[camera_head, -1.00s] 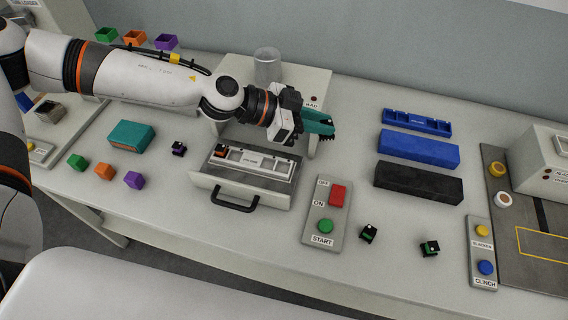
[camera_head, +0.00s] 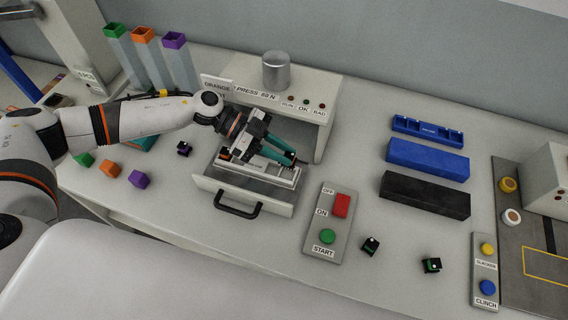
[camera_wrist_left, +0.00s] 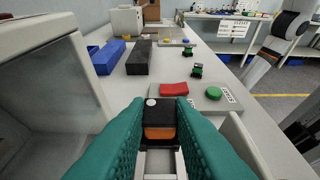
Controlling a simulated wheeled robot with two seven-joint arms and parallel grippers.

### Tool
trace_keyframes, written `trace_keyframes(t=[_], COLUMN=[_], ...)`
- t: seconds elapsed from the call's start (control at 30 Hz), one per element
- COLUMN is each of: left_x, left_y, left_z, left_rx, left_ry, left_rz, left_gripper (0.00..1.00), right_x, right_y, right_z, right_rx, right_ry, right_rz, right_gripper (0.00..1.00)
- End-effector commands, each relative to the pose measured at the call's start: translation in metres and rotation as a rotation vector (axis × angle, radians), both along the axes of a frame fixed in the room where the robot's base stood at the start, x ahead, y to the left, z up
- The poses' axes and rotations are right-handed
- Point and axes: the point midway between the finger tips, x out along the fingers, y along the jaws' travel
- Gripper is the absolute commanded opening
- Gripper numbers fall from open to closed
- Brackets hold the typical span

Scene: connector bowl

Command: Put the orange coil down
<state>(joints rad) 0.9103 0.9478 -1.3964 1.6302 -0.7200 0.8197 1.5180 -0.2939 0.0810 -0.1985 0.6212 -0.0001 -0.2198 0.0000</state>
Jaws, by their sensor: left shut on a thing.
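The orange coil (camera_wrist_left: 159,125), a black block with an orange winding and a white dot on top, sits between the teal fingers of my left gripper (camera_wrist_left: 160,135) in the left wrist view. In the head view my left gripper (camera_head: 287,154) is shut on it, pointing right and down above the white slotted tray (camera_head: 284,178) in the open drawer. The fingers mostly hide the coil there. In the wrist view the tray's rails lie below the coil; I cannot tell whether it touches them. My right gripper is not in view.
The drawer belongs to a press (camera_head: 325,105), whose housing stands close behind my gripper. A button panel (camera_head: 320,245) is right of the drawer. A purple coil (camera_head: 184,148) and two green coils (camera_head: 370,246) lie on the table. Blue and black blocks (camera_head: 425,195) lie farther right.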

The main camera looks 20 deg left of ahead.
Motion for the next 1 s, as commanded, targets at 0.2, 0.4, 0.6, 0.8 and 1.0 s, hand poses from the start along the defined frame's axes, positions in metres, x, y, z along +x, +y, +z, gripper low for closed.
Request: trace_keyframes(t=[0.2,0.4,0.6,0.8,1.0], left_x=[0.000,0.000,-0.002,-0.003,-0.001], left_y=[0.000,-0.001,0.000,0.001,0.000], left_z=[-0.024,-0.051,-0.059,-0.061,-0.058], left_rx=[-0.001,0.000,0.005,0.007,0.003], left_ry=[0.003,0.004,0.003,0.006,0.003], left_rz=[0.003,0.002,0.000,-0.001,0.000], left_gripper=[0.00,0.00,0.00,0.42,0.43], right_x=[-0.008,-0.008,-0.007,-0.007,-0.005], right_y=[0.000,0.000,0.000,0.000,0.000], right_z=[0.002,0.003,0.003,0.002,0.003], right_rx=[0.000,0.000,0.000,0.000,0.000], right_ry=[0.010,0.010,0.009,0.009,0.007], right_rz=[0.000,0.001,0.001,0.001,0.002], right_gripper=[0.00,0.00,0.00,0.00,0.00])
